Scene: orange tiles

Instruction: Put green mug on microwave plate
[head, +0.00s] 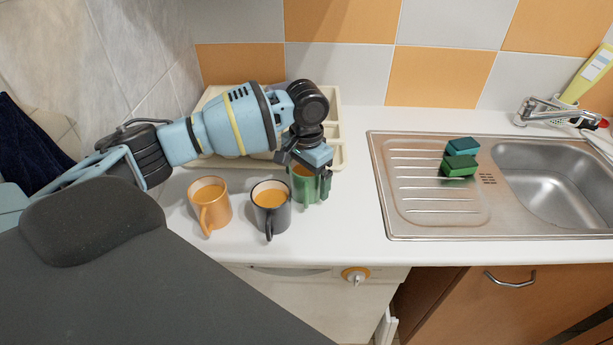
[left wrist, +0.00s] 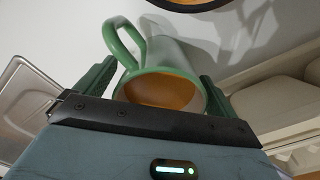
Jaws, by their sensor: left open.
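The green mug (head: 302,190) stands upright on the white counter, the rightmost of three mugs, with orange-brown contents. My left gripper (head: 308,178) is at the mug from above, open, with one finger on either side of it. In the left wrist view the green mug (left wrist: 178,62) lies between the two dark green fingers (left wrist: 158,85), its handle toward the upper left. I cannot tell whether the fingers touch it. The gripper partly covers the mug in the head view. No microwave plate is visible. My right gripper is not in view.
An orange mug (head: 210,205) and a black mug (head: 271,208) stand close to the left. A cream tray (head: 338,140) lies behind. To the right is a steel sink (head: 395,190) with green sponges (head: 459,165) on its drainboard. Counter between mug and sink is clear.

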